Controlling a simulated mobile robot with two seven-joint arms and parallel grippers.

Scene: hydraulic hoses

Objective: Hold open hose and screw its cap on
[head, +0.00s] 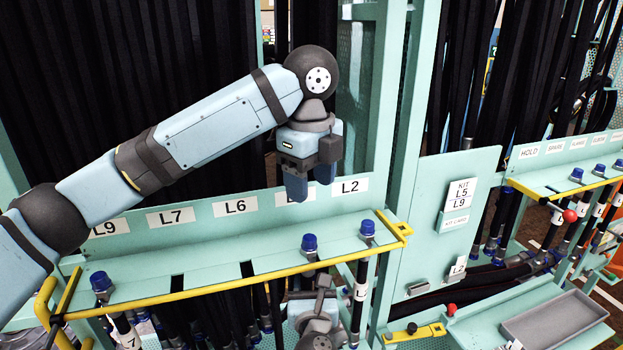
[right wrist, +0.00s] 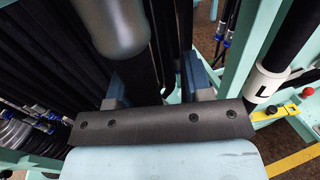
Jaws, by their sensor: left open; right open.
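My left gripper (head: 310,184) is open and empty, fingers down, in front of the label strip near L2 in the head view. Below it, a blue cap (head: 309,242) sits upright on the shelf, with another blue cap (head: 367,228) to its right and a third blue cap (head: 101,281) far left. My right gripper (right wrist: 155,88) is open under the shelf; its fingers are largely hidden in the head view. In the right wrist view a black hose (right wrist: 138,80) hangs between or just beyond its fingers. I cannot tell which hose end is uncapped.
The green shelf (head: 200,268) has a yellow rail (head: 215,296) along its front. A hose with a white L tag (head: 361,291) hangs right of my right gripper. A grey tray (head: 553,318) stands lower right. A second rack (head: 560,178) holds more blue-capped hoses.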

